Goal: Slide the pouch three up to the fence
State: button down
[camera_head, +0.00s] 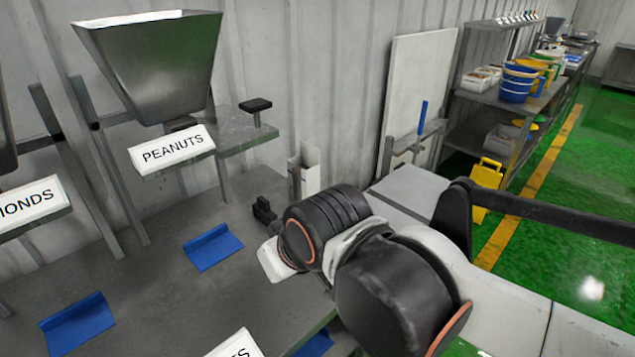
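I cannot make out any pouch. Nothing is labelled as a fence. A blue angled plate (212,247) with a raised back edge lies on the grey bench (165,290) below the PEANUTS sign. A second blue plate (77,325) is at the lower left, and part of a third blue piece (315,344) shows at the bottom edge. My arm reaches in from the right over the bench. Only a small black part of my gripper (265,212) shows past my wrist, right of the first blue plate. My wrist hides the rest, and whether it holds anything is hidden.
A metal hopper (155,65) stands above the PEANUTS sign (172,150), with a black knob (255,105) beside it. An open white carton (305,172) stands by the wall.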

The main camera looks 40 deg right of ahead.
aim_at(304, 175)
jog(key=k+l+u, duration=0.1)
jog(key=l, duration=0.3)
jog(key=k+l, duration=0.15)
jog(key=l, duration=0.2)
jog(key=k+l+u, duration=0.15)
jog(key=l, duration=0.25)
jog(key=k+l, duration=0.1)
jog(key=l, duration=0.25)
jog(key=i+l, duration=0.15)
jog(key=l, duration=0.2)
jog(key=i+l+u, duration=0.1)
jog(key=l, duration=0.3)
jog(key=i+l, duration=0.1)
jog(key=l, duration=0.25)
jog(key=i+l+u, duration=0.1)
jog(key=l, duration=0.25)
jog(key=i+l+u, duration=0.15)
jog(key=i, duration=0.15)
